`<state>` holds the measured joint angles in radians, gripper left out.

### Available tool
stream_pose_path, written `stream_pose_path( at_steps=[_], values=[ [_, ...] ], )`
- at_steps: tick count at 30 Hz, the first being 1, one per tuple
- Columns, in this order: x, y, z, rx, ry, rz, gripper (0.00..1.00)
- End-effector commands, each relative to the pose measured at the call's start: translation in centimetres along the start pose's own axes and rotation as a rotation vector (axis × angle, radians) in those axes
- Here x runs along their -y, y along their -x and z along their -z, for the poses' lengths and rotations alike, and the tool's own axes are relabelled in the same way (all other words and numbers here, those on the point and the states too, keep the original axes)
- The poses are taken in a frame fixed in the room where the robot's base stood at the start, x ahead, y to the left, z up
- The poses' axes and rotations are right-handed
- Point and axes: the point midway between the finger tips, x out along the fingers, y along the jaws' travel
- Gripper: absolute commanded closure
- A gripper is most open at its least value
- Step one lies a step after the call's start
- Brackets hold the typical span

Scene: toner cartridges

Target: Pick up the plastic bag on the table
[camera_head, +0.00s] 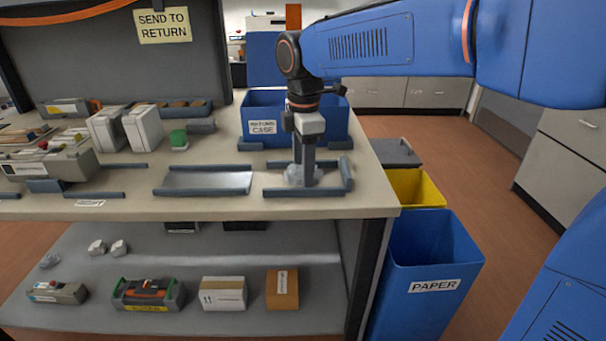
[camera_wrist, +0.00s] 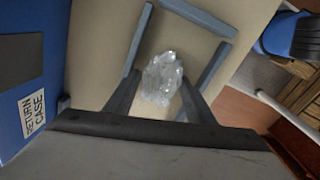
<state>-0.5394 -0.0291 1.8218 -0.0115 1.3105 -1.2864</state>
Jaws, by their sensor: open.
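The plastic bag (camera_wrist: 162,78) is a clear, crumpled lump on the beige table, inside a low blue-grey frame of rails. In the head view the bag (camera_head: 297,175) lies near the table's right front corner, partly hidden by my gripper. My gripper (camera_head: 305,178) points straight down over it, with its fingertips low at the bag. In the wrist view my gripper (camera_wrist: 156,92) is open, with one finger on each side of the bag's near part. I cannot tell whether the fingers touch the bag.
The blue return case (camera_head: 263,128) stands just behind my gripper. The low rails (camera_head: 348,172) surround the bag's spot. An empty silver tray (camera_head: 205,182) lies to the left. Yellow (camera_head: 418,188) and blue paper bins (camera_head: 425,265) stand off the table's right edge.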

Motion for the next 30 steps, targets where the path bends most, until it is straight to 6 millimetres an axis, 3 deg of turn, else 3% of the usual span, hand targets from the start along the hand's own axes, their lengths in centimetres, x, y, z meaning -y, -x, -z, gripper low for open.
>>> stream_pose_path(
  at_steps=[7, 8, 11, 25, 30],
  values=[
    [0.0, -0.2, 0.0, 0.000, 0.000, 0.000, 0.51],
    [0.0, -0.2, 0.0, 0.000, 0.000, 0.000, 0.53],
    [0.0, -0.2, 0.0, 0.000, 0.000, 0.000, 0.76],
    [0.0, 0.0, 0.0, 0.000, 0.000, -0.001, 0.78],
    [-0.1, 1.7, 0.0, -0.001, 0.000, -0.002, 0.78]
  ],
)
